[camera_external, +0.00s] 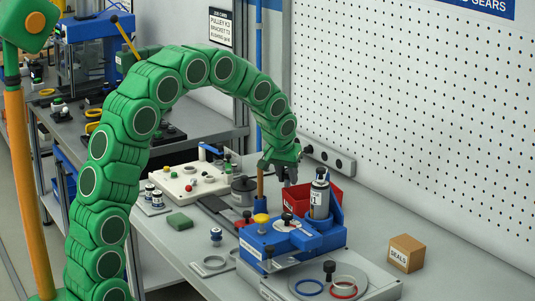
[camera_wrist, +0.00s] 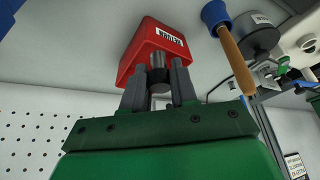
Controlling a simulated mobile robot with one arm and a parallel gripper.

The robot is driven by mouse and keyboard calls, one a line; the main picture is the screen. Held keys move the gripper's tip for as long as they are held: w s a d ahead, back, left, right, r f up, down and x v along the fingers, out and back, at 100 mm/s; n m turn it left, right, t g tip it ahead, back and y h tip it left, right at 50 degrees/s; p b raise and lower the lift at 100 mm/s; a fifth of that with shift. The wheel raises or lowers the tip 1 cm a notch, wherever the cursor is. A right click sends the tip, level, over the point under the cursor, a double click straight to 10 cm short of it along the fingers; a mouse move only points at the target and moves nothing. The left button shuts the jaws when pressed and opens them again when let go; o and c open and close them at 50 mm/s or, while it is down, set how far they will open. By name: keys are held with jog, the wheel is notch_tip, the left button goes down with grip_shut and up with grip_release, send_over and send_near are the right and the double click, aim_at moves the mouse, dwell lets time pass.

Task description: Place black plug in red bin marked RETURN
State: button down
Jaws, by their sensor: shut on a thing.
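My gripper (camera_wrist: 157,66) is shut on a dark cylindrical piece, the black plug (camera_wrist: 160,80), held between its two fingers. The red bin (camera_wrist: 143,42) lies just past the fingertips in the wrist view, with a white label that reads RETURN upside down. In the external view my gripper (camera_external: 281,174) hangs above the left side of the red bin (camera_external: 298,198), which stands against the wall side of the bench. The plug is not distinct there. The bin's lower part is hidden behind the blue fixture, and whether the plug is inside its rim cannot be told.
A blue fixture (camera_external: 292,241) with a labelled canister (camera_external: 320,198) stands in front of the bin. A wooden-handled tool (camera_wrist: 235,52) and a dark round pot (camera_external: 244,191) are close by. A brown SEALS box (camera_external: 406,253) sits at right. The perforated wall (camera_external: 420,130) rises behind.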

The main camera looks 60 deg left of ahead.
jog(key=w+f, duration=0.2)
jog(key=w, duration=0.1)
jog(key=w+a+f, duration=0.1)
jog(key=w+f, duration=0.2)
jog(key=w, duration=0.1)
jog(key=w+a+f, duration=0.1)
jog(key=w+f, duration=0.2)
jog(key=shift+w+a, duration=0.25)
jog(key=shift+w, duration=0.05)
jog(key=shift+w+a+f, duration=0.1)
jog(key=shift+w+f, duration=0.1)
jog(key=shift+f, duration=0.1)
jog(key=shift+w+f, duration=0.15)
jog(key=shift+f, duration=1.5)
jog(key=shift+f, duration=0.1)
jog(key=c, duration=1.2)
grip_release()
jog(key=shift+o, duration=0.2)
